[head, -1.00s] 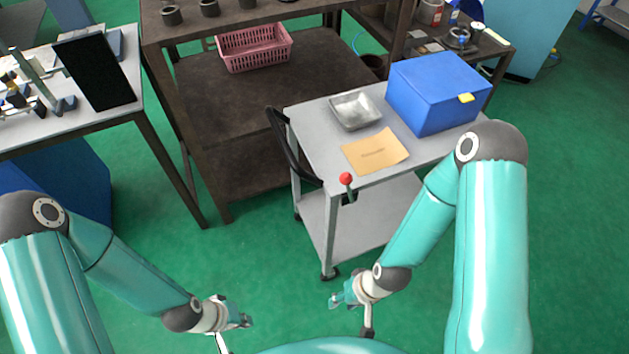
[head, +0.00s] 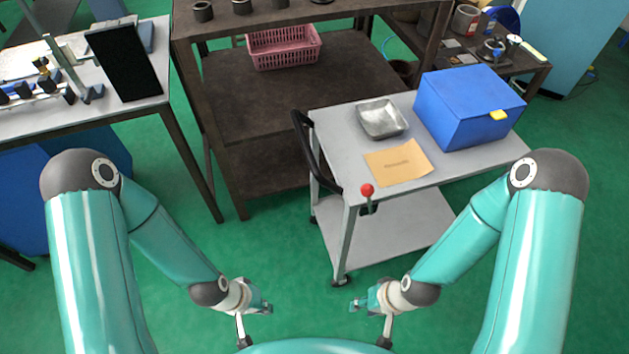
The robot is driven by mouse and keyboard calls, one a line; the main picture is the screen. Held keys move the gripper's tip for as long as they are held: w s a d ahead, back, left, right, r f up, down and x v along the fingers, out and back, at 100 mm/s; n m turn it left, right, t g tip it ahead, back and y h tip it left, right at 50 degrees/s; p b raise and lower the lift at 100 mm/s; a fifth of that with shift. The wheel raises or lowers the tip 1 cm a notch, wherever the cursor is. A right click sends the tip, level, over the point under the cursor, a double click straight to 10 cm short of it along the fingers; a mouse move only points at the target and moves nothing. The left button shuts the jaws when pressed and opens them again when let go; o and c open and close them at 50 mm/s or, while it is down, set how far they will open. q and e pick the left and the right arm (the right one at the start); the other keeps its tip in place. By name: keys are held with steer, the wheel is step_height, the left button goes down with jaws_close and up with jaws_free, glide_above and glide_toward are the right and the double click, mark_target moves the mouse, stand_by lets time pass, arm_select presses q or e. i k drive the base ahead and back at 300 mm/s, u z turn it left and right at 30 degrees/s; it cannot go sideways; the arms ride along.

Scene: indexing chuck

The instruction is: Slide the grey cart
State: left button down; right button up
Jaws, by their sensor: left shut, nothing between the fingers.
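The grey cart (head: 345,150) stands right of centre in the head view, with a flat top, a lower shelf (head: 385,228) and castors. A black push handle (head: 316,152) is on its left end. A red-knobbed lever (head: 367,191) sits at its near left corner. On its top are a metal tray (head: 382,119), a tan envelope (head: 398,162) and a blue box (head: 468,106) with a yellow latch. My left gripper (head: 268,308) is shut and empty, low in front of the cart. My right gripper (head: 355,305) is in front of the cart, apart from it; its fingers are too small to judge.
A brown workbench (head: 240,110) with a pink basket (head: 284,47) stands close behind the cart's left end. A table (head: 150,105) with a black panel (head: 124,63) is at the left. Another bench (head: 535,68) is behind right. Green floor is clear in front.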

mark_target(411, 215)
steer(key=i, duration=0.5)
steer(key=z, duration=5.85)
steer(key=i, duration=0.6)
steer(key=u, duration=5.1)
